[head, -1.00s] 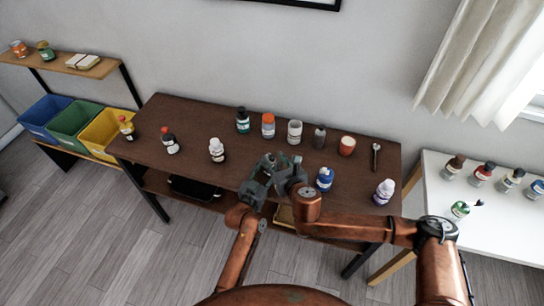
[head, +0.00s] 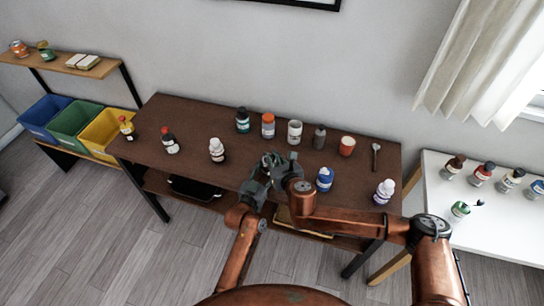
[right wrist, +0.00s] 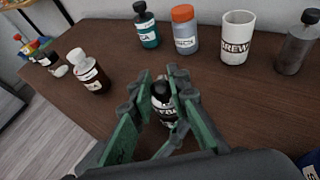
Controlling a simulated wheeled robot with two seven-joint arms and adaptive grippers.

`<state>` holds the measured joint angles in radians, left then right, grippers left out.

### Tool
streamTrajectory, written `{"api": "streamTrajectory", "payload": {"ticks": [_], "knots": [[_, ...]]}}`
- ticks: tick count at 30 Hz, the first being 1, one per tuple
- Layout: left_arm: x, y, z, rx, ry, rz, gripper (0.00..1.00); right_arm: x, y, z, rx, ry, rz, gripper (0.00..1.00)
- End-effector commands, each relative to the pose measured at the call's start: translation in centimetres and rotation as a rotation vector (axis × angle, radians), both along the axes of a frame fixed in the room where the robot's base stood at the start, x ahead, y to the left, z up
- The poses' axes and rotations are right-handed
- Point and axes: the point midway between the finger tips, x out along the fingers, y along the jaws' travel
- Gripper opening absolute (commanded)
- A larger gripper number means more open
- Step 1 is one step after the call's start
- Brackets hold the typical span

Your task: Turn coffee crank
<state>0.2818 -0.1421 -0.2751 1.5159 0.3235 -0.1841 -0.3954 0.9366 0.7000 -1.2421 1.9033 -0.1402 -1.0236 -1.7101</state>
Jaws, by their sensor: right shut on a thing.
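My right gripper (head: 277,160) is over the front middle of the dark wooden table (head: 190,118). In the right wrist view the fingers of my right gripper (right wrist: 158,82) are closed around a small bottle (right wrist: 163,92) with a dark round top and a dark-and-white label. Its lower part is partly hidden by the fingers, and it is hidden in the head view. My left gripper (head: 257,182) is just left of the right one at the table's front edge; its fingers are too unclear to judge. I cannot make out a coffee crank.
Along the back stand a teal bottle (head: 242,120), an orange-capped jar (head: 268,125), a white BREW mug (head: 294,132), a grey bottle (head: 319,137) and an orange cup (head: 346,146). A blue bottle (head: 325,180) stands close right of my right gripper.

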Motion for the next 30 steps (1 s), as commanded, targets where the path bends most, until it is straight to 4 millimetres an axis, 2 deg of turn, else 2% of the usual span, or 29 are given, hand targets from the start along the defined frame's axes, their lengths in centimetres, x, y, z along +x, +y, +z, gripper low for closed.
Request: {"api": "streamTrajectory", "payload": {"ticks": [11, 24, 30], "knots": [[0.0, 0.0, 0.0, 0.0, 0.0, 0.0, 0.13, 0.0, 0.2, 0.0, 0.0, 0.0, -0.023, 0.0], [0.0, 0.0, 0.0, 0.0, 0.0, 0.0, 0.13, -0.2, 1.5, 0.0, 0.001, 0.001, -0.376, 0.0], [0.0, -0.1, 0.0, 0.0, 0.0, -0.001, 0.13, -0.1, 1.7, 0.1, 0.001, -0.001, -0.477, 0.0]]}}
